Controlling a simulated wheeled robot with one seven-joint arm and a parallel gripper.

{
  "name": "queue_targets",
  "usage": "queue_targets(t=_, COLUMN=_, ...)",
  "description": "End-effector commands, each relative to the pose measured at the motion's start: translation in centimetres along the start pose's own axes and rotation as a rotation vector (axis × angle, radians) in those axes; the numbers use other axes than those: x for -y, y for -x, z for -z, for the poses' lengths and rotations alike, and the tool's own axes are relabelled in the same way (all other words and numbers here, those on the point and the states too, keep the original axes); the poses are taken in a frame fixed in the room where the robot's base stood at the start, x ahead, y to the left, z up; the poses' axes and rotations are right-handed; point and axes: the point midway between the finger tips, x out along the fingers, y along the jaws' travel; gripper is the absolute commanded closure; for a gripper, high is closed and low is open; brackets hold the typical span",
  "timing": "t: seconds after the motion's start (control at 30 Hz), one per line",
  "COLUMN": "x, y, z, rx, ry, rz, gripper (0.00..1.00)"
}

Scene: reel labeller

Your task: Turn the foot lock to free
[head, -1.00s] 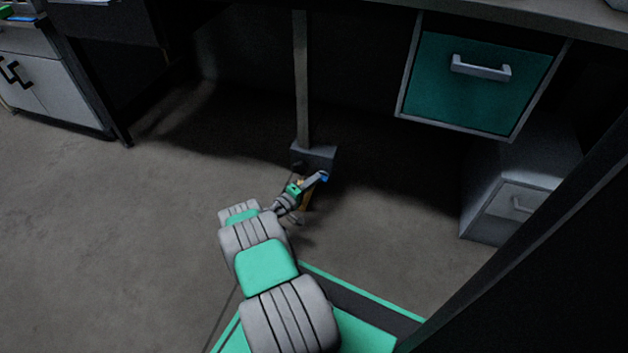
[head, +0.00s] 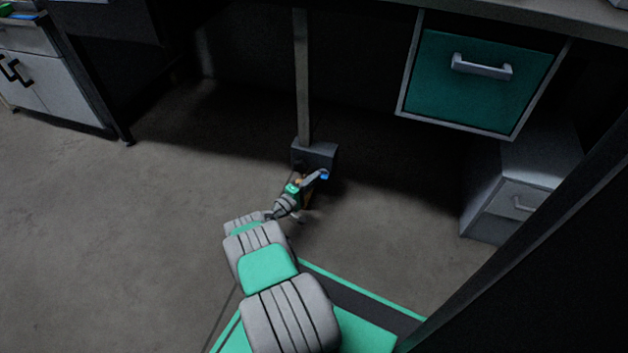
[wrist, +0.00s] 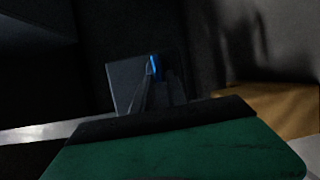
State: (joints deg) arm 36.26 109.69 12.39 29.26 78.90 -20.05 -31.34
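The foot lock (head: 314,155) is a small dark grey box on the floor at the bottom of a metal post. It also shows in the wrist view (wrist: 122,80) as a grey-blue face. A small blue piece (head: 324,175) is at its front right; the wrist view shows it as a narrow blue strip (wrist: 155,65) before the grey face. My gripper (head: 310,181) is low at the front of the lock, by the blue piece. The fingers look close around the blue strip in the wrist view, but dark shadow hides whether they touch it.
The metal post (head: 302,80) rises from the lock. A green drawer (head: 475,90) hangs under the worktop at upper right, with a grey drawer cabinet (head: 520,185) below it. A white cabinet (head: 50,90) stands at far left. The floor (head: 120,220) to the left is clear.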

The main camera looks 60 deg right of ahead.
Motion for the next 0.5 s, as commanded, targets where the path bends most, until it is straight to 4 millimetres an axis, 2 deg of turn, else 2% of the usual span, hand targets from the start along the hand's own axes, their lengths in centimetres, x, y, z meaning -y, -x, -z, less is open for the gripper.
queue_targets(t=0.03, x=0.01, y=0.00, z=-0.02, rx=0.000, ry=0.000, rz=0.000, gripper=0.78)
queue_targets(t=0.17, x=0.01, y=0.01, z=-0.04, rx=0.001, ry=0.000, rz=0.000, gripper=0.67)
queue_targets(t=0.4, x=0.01, y=0.08, z=-0.04, rx=0.001, ry=0.000, rz=0.000, gripper=0.66)
queue_targets(t=0.5, x=-0.05, y=0.78, z=0.03, rx=-0.001, ry=0.001, rz=0.001, gripper=0.66)
